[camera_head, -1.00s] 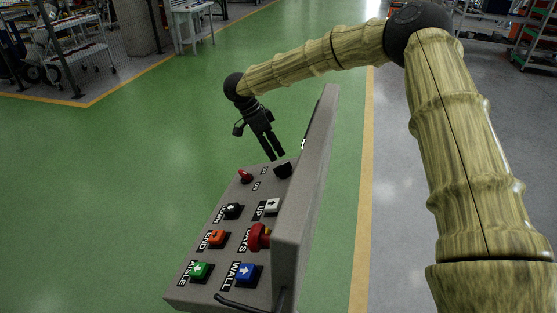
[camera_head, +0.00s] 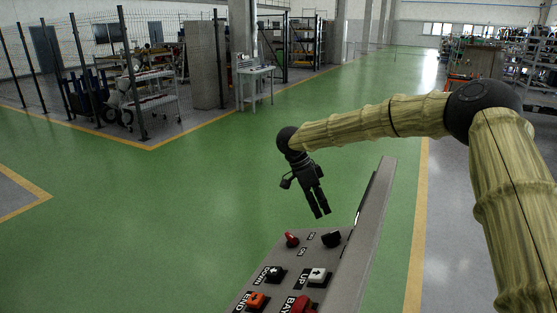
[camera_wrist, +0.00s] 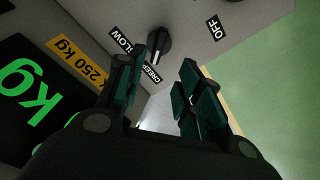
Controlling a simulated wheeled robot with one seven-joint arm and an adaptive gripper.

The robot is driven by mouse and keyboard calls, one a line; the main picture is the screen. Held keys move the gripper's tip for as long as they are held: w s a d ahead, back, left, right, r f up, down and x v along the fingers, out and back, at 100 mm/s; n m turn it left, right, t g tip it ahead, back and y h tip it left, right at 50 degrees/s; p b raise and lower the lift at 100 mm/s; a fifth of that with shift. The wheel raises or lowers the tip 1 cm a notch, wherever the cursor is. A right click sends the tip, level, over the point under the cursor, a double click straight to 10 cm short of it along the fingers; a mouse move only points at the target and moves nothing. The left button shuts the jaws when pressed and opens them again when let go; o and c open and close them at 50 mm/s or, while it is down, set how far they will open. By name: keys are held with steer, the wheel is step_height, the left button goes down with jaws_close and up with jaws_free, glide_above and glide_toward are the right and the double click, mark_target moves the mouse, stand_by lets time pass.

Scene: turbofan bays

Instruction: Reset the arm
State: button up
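My arm, with bamboo-like links, reaches over the grey control panel (camera_head: 366,222) from the right in the head view. A black knob (camera_wrist: 160,42) shows beyond the left fingertip, beside SLOW and CREEP labels. Whether the fingers touch the panel is hard to tell; they look clear of it.
The panel carries DOWN (camera_head: 274,274), UP (camera_head: 317,276) and END (camera_head: 256,300) buttons. A display with green kg text (camera_wrist: 40,95) is on the wrist view's left. Green floor (camera_head: 160,220) is open left; a fence (camera_head: 75,65) and small table (camera_head: 255,75) stand behind.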

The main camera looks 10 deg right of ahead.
mark_target(330, 234)
steer(key=x, duration=1)
steer(key=shift+s+d+f, duration=0.2)
steer(key=shift+f, duration=0.25)
steer(key=shift+s+a, duration=0.1)
steer(key=shift+a, duration=0.05)
